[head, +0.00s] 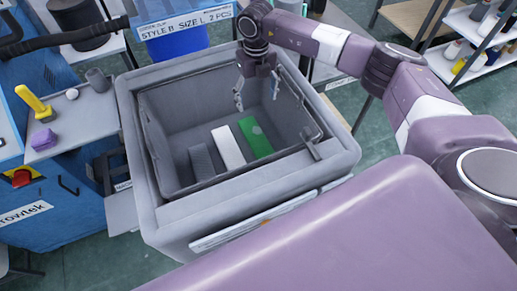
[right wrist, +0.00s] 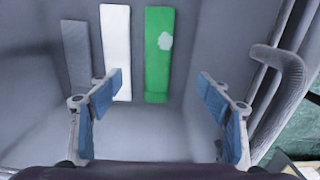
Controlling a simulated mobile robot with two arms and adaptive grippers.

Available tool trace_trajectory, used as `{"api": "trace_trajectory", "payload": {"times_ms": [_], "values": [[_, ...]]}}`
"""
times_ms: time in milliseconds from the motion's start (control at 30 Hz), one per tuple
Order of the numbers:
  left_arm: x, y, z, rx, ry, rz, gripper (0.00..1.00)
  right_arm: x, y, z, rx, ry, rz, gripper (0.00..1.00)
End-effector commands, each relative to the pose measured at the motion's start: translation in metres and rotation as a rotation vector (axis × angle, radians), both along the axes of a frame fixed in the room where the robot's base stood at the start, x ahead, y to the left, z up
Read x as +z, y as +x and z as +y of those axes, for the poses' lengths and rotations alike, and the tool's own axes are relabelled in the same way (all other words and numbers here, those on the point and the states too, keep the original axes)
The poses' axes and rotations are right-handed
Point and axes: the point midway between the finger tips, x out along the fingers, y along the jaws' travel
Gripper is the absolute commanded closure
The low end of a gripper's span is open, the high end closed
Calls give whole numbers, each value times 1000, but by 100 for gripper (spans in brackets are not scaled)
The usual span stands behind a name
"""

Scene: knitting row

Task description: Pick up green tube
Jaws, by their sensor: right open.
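The green tube (head: 257,141) lies in the grey bin (head: 170,220), at the right end of a row of three long pieces. It looks like a flat green strip with a pale patch. In the right wrist view the green tube (right wrist: 158,78) is ahead, roughly centred between the fingers. My right gripper (head: 257,96) is open and empty, inside the bin's opening and apart from the tube. Its blue-padded fingers also show in the right wrist view (right wrist: 161,92). My left gripper is out of view.
A white piece (head: 229,147) and a dark grey piece (head: 202,161) lie left of the green one. The bin's walls surround the gripper, and a rail (right wrist: 280,95) runs along the right side. A side shelf (head: 85,125) at left holds a yellow tool (head: 33,102) and small items.

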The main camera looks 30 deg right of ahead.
Motion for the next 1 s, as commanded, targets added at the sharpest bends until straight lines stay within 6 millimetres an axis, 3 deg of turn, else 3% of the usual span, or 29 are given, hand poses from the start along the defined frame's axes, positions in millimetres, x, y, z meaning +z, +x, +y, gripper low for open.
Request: {"api": "trace_trajectory", "payload": {"times_ms": [33,100,300,400,667,1000], "values": [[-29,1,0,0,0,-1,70,-29,0,0,0,0,1,29],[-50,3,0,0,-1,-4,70,-51,0,0,0,0,1,29],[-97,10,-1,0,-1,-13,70,-97,0,0,0,0,0,29],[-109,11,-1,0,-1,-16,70,-109,0,0,0,0,0,29],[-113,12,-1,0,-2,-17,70,-124,0,1,1,0,2,29],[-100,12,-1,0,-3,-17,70,-165,-2,5,0,-1,5,29]]}}
